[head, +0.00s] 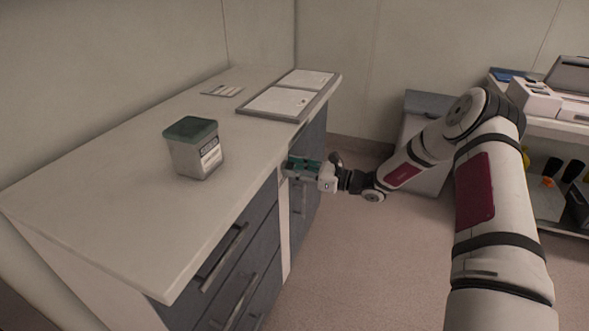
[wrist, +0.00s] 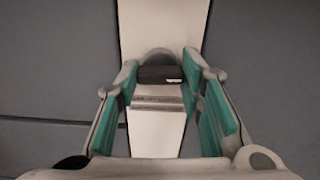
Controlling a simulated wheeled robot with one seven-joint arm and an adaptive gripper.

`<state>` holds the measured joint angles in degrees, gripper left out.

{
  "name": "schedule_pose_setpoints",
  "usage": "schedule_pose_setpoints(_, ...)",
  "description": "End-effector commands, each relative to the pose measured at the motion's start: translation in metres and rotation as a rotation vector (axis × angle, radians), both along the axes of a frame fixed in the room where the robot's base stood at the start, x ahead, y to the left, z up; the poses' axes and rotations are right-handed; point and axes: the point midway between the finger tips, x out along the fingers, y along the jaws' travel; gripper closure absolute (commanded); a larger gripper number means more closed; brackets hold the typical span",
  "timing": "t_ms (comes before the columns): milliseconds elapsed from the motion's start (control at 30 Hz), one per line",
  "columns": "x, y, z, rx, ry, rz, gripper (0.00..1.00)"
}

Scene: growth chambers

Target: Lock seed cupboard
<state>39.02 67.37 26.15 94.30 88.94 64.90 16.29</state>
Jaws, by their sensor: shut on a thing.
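The seed cupboard appears to be the dark grey front (head: 312,150) under the far end of the white counter. My gripper (head: 289,167) is level with this front, just below the counter edge, beside a pale upright strip. In the wrist view, the teal-padded fingers of my gripper (wrist: 161,78) are on either side of a small dark piece (wrist: 160,75), likely a key head or lock knob, and are shut on it. A rounded grey part (wrist: 159,56) sits right behind it against the pale strip. Whether the lock is turned cannot be told.
A green-lidded tub (head: 195,148) stands on the counter (head: 110,200), with a framed board (head: 270,103) and a small card (head: 222,90) behind it. Drawers with bar handles (head: 222,250) are at the near front. A grey bin-like box (head: 425,105) and a shelf unit stand right. The floor between is clear.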

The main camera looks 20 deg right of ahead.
Motion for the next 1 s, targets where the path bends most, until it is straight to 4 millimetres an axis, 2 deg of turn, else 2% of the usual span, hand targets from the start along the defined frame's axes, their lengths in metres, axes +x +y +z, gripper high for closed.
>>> schedule_pose_setpoints(267,-0.0002,-0.0006,-0.0006,-0.109,-0.148,-0.001,0.93)
schedule_pose_setpoints(1000,-0.0005,-0.0004,-0.0014,-0.520,-0.715,0.000,0.93)
